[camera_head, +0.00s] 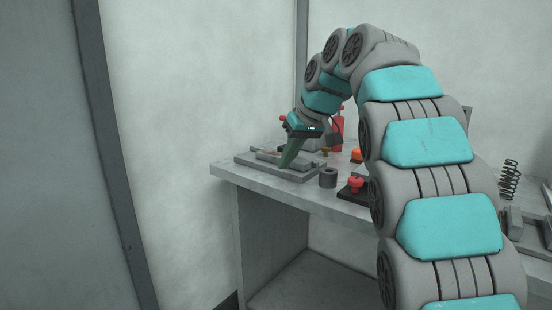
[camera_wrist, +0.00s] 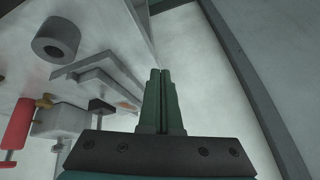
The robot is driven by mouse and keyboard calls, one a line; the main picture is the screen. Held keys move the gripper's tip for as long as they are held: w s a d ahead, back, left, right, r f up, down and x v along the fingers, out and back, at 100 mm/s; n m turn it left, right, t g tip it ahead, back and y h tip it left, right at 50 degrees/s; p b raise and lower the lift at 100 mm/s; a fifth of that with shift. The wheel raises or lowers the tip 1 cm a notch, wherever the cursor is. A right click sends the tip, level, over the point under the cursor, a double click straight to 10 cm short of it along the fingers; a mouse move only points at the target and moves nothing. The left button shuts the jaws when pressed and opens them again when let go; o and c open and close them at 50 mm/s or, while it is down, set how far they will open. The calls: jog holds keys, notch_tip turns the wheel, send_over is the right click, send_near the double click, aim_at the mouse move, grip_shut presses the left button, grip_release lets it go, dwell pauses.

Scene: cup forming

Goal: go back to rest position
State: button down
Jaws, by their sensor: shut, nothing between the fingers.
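My gripper (camera_head: 288,158) is at the left end of the bench in the head view, its green fingers pointing down in front of the grey stepped plate (camera_head: 258,163). In the wrist view the gripper (camera_wrist: 160,72) is shut, its two green fingers side by side with nothing between them. The stepped plate (camera_wrist: 95,70) shows there to the left of the fingers. From these views I cannot tell the exact gap between the fingertips and the plate. My arm arches over the bench from the right.
A dark hollow cylinder (camera_head: 328,178) stands near the bench's front edge; it also shows in the wrist view (camera_wrist: 56,40). A red knob (camera_head: 355,184) on a dark base sits right of it. A red-handled part (camera_wrist: 17,122) lies close by. A spring (camera_head: 509,180) stands at the far right.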

jog(key=s+d+f+m+g+h, duration=0.1)
jog(key=s+d+f, duration=0.3)
jog(key=s+f, duration=0.5)
jog(key=s+d+f+m+g+h, duration=0.1)
jog(key=s+f, duration=0.8)
jog(key=s, duration=1.1)
jog(key=s+d+f+m+g+h, duration=0.2)
jog(key=s+d+f, duration=0.5)
jog(key=s, duration=0.7)
notch_tip(320, 180, down, 2)
jog(key=shift+s+d+f+m+g, duration=0.2)
jog(key=shift+s+d+m+g, duration=0.1)
jog(key=shift+m+g, duration=0.5)
